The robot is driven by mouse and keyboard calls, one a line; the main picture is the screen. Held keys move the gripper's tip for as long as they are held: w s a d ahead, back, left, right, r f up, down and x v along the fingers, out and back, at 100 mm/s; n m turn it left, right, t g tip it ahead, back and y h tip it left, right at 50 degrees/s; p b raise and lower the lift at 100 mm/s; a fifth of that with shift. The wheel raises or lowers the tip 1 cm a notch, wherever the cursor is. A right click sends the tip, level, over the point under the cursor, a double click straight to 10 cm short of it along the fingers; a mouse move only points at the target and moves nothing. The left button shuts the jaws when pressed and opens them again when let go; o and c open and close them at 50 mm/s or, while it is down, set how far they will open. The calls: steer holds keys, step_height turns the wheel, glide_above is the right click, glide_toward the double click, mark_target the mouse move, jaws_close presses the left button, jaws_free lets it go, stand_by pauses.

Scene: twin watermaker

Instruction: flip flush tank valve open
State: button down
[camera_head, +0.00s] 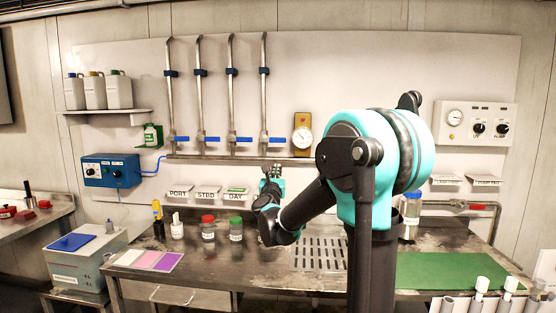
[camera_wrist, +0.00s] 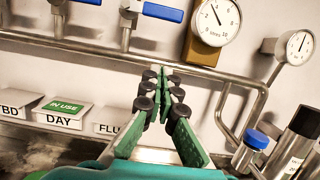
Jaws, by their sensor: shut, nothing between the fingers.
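Four vertical pipes on the wall panel each have a valve with a blue lever. The rightmost one (camera_head: 275,140), which lines up with the FLUSH label, has its lever lying level and pointing right. Its blue lever also shows at the top of the wrist view (camera_wrist: 163,12). My gripper (camera_head: 271,172) is shut and empty, just below that valve, apart from the lever. In the wrist view the fingertips (camera_wrist: 166,76) meet in front of the horizontal manifold pipe, below and close to the lever. The FLUSH label (camera_wrist: 112,128) is partly hidden by my finger.
The horizontal pipe (camera_wrist: 70,45) runs below the valves. A round gauge (camera_wrist: 216,20) is right of the lever. The DAY label (camera_wrist: 62,113) carries a green IN USE tag. Jars (camera_head: 208,229) and a drain grate (camera_head: 320,256) are on the bench below.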

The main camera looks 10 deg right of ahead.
mark_target(273, 140)
steer(key=x, duration=0.9)
steer(key=shift+w+r, duration=0.1)
steer(key=shift+w, duration=0.1)
step_height(273, 140, up, 4)
steer(key=shift+s, duration=0.1)
steer(key=shift+d+r+n+y, duration=0.2)
steer(key=shift+n+y, duration=0.2)
steer(key=shift+n, duration=0.5)
